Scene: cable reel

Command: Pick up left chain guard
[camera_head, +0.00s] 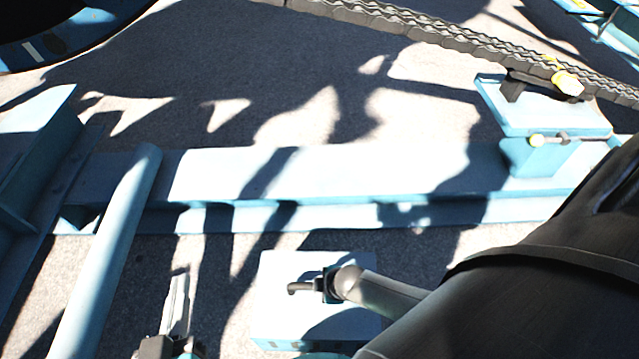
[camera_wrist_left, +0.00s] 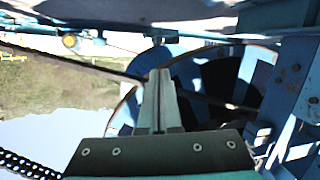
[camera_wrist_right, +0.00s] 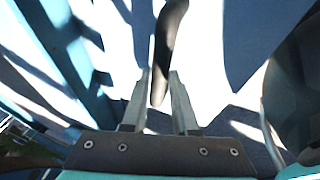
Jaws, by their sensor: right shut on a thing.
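My left gripper (camera_head: 178,305) shows at the bottom edge of the head view, with its narrow grey fingers pointing up the picture. In the left wrist view its fingers (camera_wrist_left: 160,72) are together with nothing visible between them. My right gripper (camera_wrist_right: 161,78) shows in the right wrist view, with its fingers a little apart on either side of a dark rounded bar (camera_wrist_right: 170,45). I cannot tell what the bar belongs to. I cannot make out the left chain guard with certainty in any view. A chain (camera_head: 430,32) runs across the top of the head view.
A light blue beam (camera_head: 330,172) crosses the head view, and a round blue tube (camera_head: 110,250) slants over it at left. A blue block (camera_head: 285,290) with a dark handle (camera_head: 303,287) stands below the beam. A blue reel (camera_wrist_left: 195,75) is behind the left fingers.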

